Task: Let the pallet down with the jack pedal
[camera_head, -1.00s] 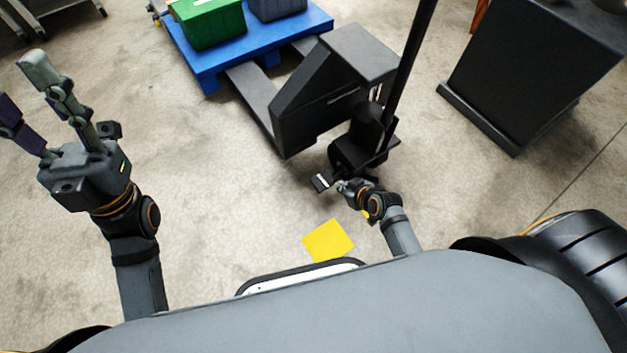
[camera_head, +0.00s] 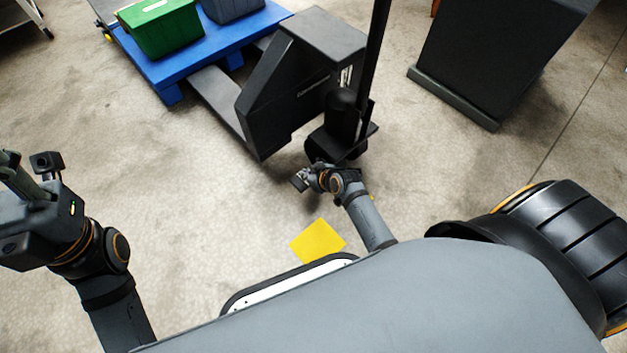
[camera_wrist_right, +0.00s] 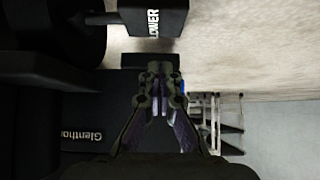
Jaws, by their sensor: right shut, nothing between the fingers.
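The black pallet jack (camera_head: 290,95) stands with its forks under the blue pallet (camera_head: 195,62). Its pedal (camera_head: 298,183) is low at the near end, and in the right wrist view the pedal (camera_wrist_right: 153,20) shows the word LOWER. My right gripper (camera_head: 313,177) is shut and empty, right beside the pedal. In the right wrist view its fingertips (camera_wrist_right: 160,70) lie just below the pedal in the picture; I cannot tell whether they touch. My left gripper (camera_head: 20,185) is at the left edge, away from the jack, with its fingers partly cut off.
A green bin (camera_head: 163,28) and a grey-blue bin (camera_head: 232,6) stand on the pallet. The jack's handle (camera_head: 374,50) rises upright. A dark cabinet (camera_head: 495,65) stands to the right. A yellow floor square (camera_head: 318,241) lies near my base. The floor at left is clear.

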